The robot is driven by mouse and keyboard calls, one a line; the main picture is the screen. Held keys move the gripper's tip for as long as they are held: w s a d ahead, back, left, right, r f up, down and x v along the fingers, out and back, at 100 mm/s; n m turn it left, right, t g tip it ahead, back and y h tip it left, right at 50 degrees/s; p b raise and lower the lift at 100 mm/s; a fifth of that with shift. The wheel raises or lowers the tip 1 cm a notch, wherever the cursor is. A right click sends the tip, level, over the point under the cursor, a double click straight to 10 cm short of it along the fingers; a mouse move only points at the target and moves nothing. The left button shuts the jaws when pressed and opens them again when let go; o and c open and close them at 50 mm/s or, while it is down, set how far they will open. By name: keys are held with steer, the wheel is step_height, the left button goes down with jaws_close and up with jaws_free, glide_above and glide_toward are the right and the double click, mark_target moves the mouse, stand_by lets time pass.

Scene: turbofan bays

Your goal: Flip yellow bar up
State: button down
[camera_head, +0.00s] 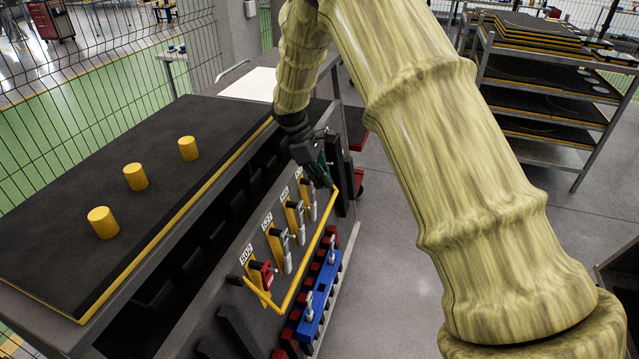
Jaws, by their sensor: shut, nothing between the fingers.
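The yellow bar (308,262) is a thin bent rod on the front panel of the workbench. It runs in front of a row of labelled yellow holders with tools, and its near end bends in toward the panel close to the 502 label. My gripper (325,184) is dark and shut with nothing in it. It points down at the far end of the row, close to the far end of the bar. I cannot tell whether it touches the bar. My arm hides part of the panel behind the gripper.
The black bench top (75,185) carries three yellow cylinders. Below the bar is a blue rack (317,302) with red blocks beside it. A shelf cart (548,100) stands at the back right. A wire fence (120,62) lies to the left. Grey floor is clear on the right.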

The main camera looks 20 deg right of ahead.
steer(key=r+p, duration=0.1)
steer(key=r, duration=0.2)
steer(key=shift+s+d+r+p, duration=0.15)
steer(key=shift+d+r+p, duration=0.05)
steer(key=shift+r+p, duration=0.15)
steer(key=s+a+f+m+y+b, duration=0.1)
steer(key=s+f+b, duration=0.1)
steer(key=s+f, duration=0.65)
steer(key=s+a+f+m+t+y+b, duration=0.1)
steer(key=s+f+m+b, duration=0.2)
steer(key=f, duration=1.1)
steer(key=s+a+f+y+b, duration=0.1)
steer(key=s+a+f+b, duration=0.1)
steer(key=s+f, duration=0.7)
steer(key=s+f+m+b, duration=0.2)
steer(key=s+f, duration=0.3)
steer(key=s, duration=0.4)
steer(key=s+a+f+m+t+b, duration=0.1)
steer(key=s+f+m+b, duration=0.1)
steer(key=s+f, duration=0.3)
steer(key=s+f+m+t+b, duration=0.1)
steer(key=s+f, duration=0.5)
steer(key=s, duration=0.7)
steer(key=m+b, duration=0.1)
steer(key=b, duration=0.1)
steer(key=shift+a+m+y+b, duration=0.25)
steer(key=shift+m+y+b, duration=0.05)
steer(key=shift+y, duration=0.1)
